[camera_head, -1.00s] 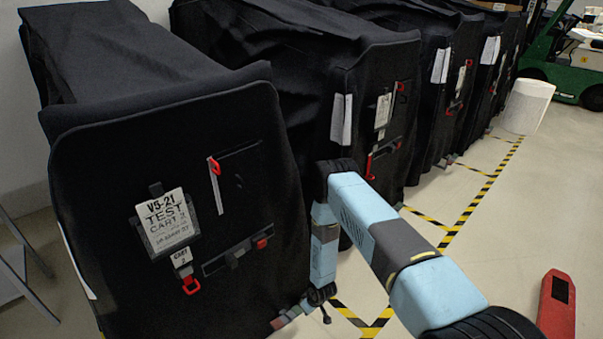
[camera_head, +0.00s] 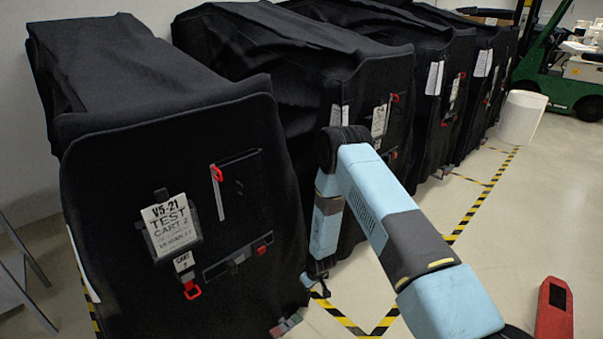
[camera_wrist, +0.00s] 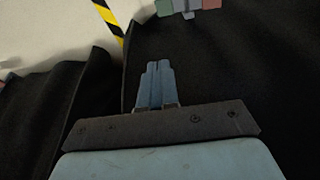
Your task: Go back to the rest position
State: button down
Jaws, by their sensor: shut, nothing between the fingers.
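My gripper (camera_wrist: 158,66) is at the bottom of the wrist view, its two blue fingers together and empty. In the head view my blue and grey arm bends over in front of the carts and its lower end hangs beside the front right edge of the nearest covered cart (camera_head: 120,235). The fingers are too small there to tell clearly. In the wrist view black cloth (camera_wrist: 270,75) lies around and beyond the fingers; I cannot tell whether they touch it. A small grey, green and red tag (camera_head: 286,326) sits low on that cart and also shows in the wrist view (camera_wrist: 190,7).
Several more covered carts stand in a row behind, such as the second cart (camera_head: 300,70). Yellow-black tape (camera_head: 470,210) marks the floor. A white bin (camera_head: 521,118) and a green forklift (camera_head: 570,90) stand far right. A red object (camera_head: 553,310) is near right. Open floor lies between.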

jog(key=w+d+r+m+t, duration=0.1)
jog(key=w+d+r, duration=0.2)
jog(key=r, duration=1)
jog(key=w+d+r+m, duration=0.1)
jog(key=w+d+r, duration=0.15)
jog(key=r, duration=1.05)
jog(key=s+d+r+m+h, duration=0.1)
jog(key=s+d+r, duration=0.15)
jog(key=r, duration=0.85)
jog(key=s+d+r+m+h, duration=0.15)
jog(key=d+r, duration=0.25)
jog(key=r, duration=0.8)
jog(key=s+d+r+t, duration=0.1)
jog(key=s+d+r, duration=0.2)
jog(key=s+r, duration=0.45)
jog(key=s+d+r, duration=0.2)
jog(key=s+r, duration=0.5)
jog(key=r, duration=0.1)
jog(key=s+d+r+m, duration=0.1)
jog(key=s+r, duration=0.2)
jog(key=s, duration=0.7)
jog(key=s+d+r+m, duration=0.2)
jog(key=s+r, duration=0.1)
jog(key=s, duration=0.7)
jog(key=shift+s+d+t, duration=0.2)
jog(key=shift+s+t, duration=0.2)
